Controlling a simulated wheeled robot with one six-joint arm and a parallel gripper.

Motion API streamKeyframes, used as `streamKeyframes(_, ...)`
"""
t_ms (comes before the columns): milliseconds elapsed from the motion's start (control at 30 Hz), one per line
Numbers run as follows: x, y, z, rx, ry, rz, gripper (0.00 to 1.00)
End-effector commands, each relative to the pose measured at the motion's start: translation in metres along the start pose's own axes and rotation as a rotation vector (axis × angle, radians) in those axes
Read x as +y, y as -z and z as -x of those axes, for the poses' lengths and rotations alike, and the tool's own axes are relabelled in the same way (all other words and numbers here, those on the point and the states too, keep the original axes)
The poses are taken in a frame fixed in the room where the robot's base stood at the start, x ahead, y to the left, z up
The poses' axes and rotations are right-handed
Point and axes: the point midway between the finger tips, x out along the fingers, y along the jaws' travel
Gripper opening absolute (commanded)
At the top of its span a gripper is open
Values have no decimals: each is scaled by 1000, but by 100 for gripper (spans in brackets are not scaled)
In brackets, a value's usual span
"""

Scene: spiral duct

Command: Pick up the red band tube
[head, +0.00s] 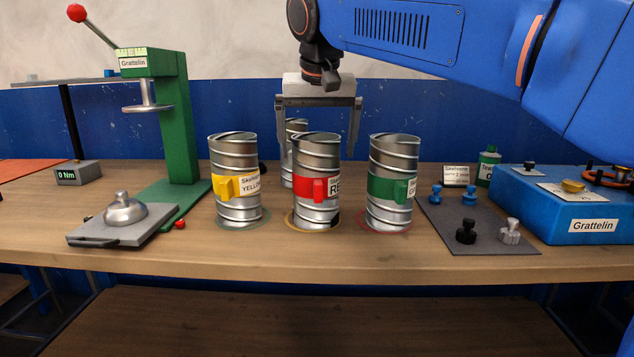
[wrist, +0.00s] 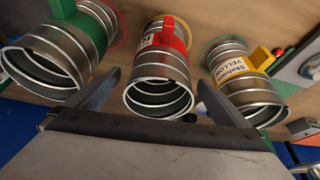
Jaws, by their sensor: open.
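The red band tube (head: 316,205) is a ribbed metal cylinder with a red band and label. It stands upright on the bench in the middle of the front row, on a yellow ring. The yellow band tube (head: 237,205) stands to its left and the green band tube (head: 391,210) to its right. My gripper (head: 318,148) is open and points down, its fingers either side of the red tube's top in the picture. In the wrist view, the red band tube (wrist: 158,75) shows its open end between my fingers (wrist: 160,84), with nothing gripped.
Another metal tube (head: 296,127) stands behind the red one, partly hidden. A green press (head: 172,120) stands left, with a grey plate (head: 112,235) in front. A dark mat (head: 465,215) with several knobs and a blue box (head: 570,210) are right. The bench's front edge is clear.

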Motion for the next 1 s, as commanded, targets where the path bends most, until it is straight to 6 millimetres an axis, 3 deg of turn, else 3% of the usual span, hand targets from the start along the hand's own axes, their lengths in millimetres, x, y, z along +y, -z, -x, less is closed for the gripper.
streamKeyframes(100, 0, 0, -14, -1, -1, 0, 100)
streamKeyframes(433, 0, 2, -32, -1, -1, 0, 100)
streamKeyframes(733, -1, 6, -70, 0, -1, 0, 100)
streamKeyframes(1000, -1, 6, -74, 1, 1, 0, 100)
